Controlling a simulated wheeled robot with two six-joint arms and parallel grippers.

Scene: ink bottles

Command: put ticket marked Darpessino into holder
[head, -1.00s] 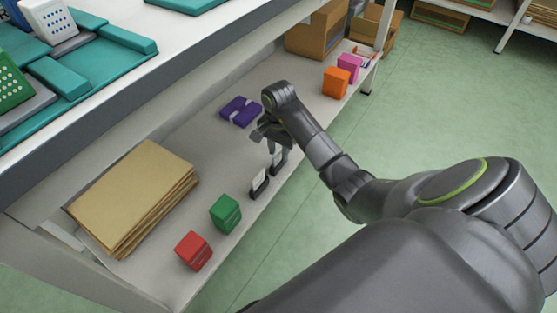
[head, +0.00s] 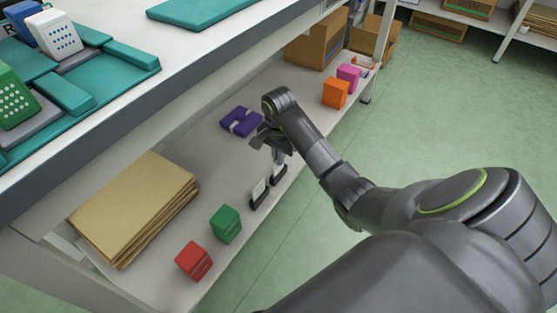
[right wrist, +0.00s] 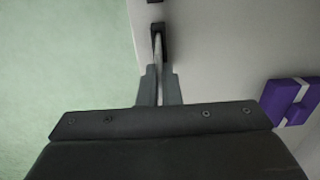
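My right gripper (head: 277,155) reaches down over the front of the lower shelf. In the right wrist view its fingers (right wrist: 160,88) are closed on a thin pale ticket (right wrist: 158,56), seen edge-on. The ticket's far end meets a small black holder (right wrist: 157,29); I cannot tell how deep it sits. In the head view this holder (head: 279,176) stands under the gripper. A second black holder with a white ticket (head: 259,190) stands beside it, nearer the green box. No writing on the tickets is legible. My left gripper is not in view.
The lower shelf carries a green box (head: 226,224), a red box (head: 194,261), brown envelopes (head: 135,205), a purple pack (head: 240,121), orange (head: 335,92) and pink (head: 349,76) boxes and a carton (head: 315,48). The upper worktop (head: 190,55) overhangs the shelf.

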